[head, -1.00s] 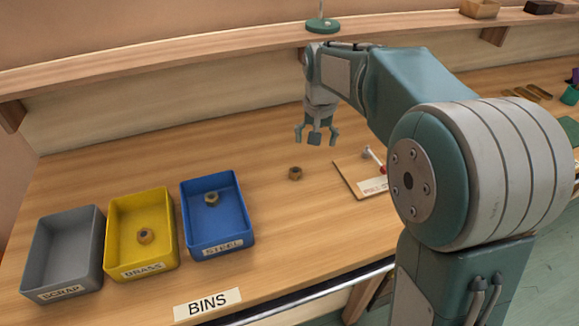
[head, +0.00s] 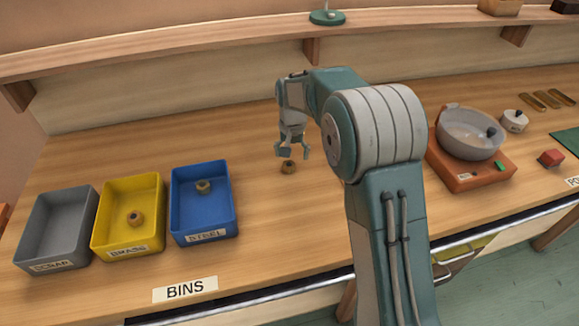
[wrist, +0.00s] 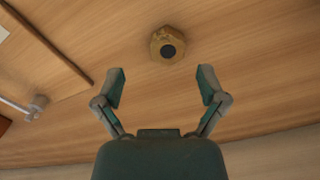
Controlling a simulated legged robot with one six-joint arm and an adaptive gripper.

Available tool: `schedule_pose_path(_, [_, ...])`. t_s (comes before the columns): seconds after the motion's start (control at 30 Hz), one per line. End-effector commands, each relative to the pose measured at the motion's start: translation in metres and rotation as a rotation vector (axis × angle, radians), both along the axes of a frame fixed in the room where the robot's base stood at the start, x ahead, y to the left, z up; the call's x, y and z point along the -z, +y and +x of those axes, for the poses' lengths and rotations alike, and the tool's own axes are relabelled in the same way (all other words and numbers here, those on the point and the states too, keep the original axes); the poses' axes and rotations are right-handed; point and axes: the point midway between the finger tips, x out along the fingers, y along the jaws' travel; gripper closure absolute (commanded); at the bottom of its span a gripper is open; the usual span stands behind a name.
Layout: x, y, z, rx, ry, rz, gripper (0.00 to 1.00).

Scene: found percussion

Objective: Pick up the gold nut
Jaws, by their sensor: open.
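A gold-brown hex nut (head: 289,167) lies on the bare wooden bench, right of the blue bin. In the wrist view the nut (wrist: 167,43) shows its dark hole and sits ahead of the fingertips, roughly centred between them. My gripper (head: 292,152) hangs pointing down just above and beside the nut. In the wrist view my gripper (wrist: 161,88) is open, with its two fingers apart and nothing between them. Another brass-coloured nut (head: 135,219) lies in the yellow bin, and a greyer nut (head: 203,187) lies in the blue bin.
A grey SCRAP bin (head: 40,264), a yellow BRASS bin (head: 99,243) and a blue STEEL bin (head: 177,225) stand at left. An orange scale (head: 467,181) with a bowl (head: 468,141) is at right. A shelf (head: 200,52) runs along the back. Bench around the nut is clear.

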Motion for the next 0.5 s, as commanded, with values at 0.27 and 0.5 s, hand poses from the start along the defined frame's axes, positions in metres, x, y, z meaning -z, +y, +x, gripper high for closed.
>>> schedule_pose_path(0.27, [0.038,0.008,0.002,-0.003,0.001,-0.006,0.09])
schedule_pose_path(0.5, [0.040,0.006,0.002,-0.002,0.000,-0.003,0.09])
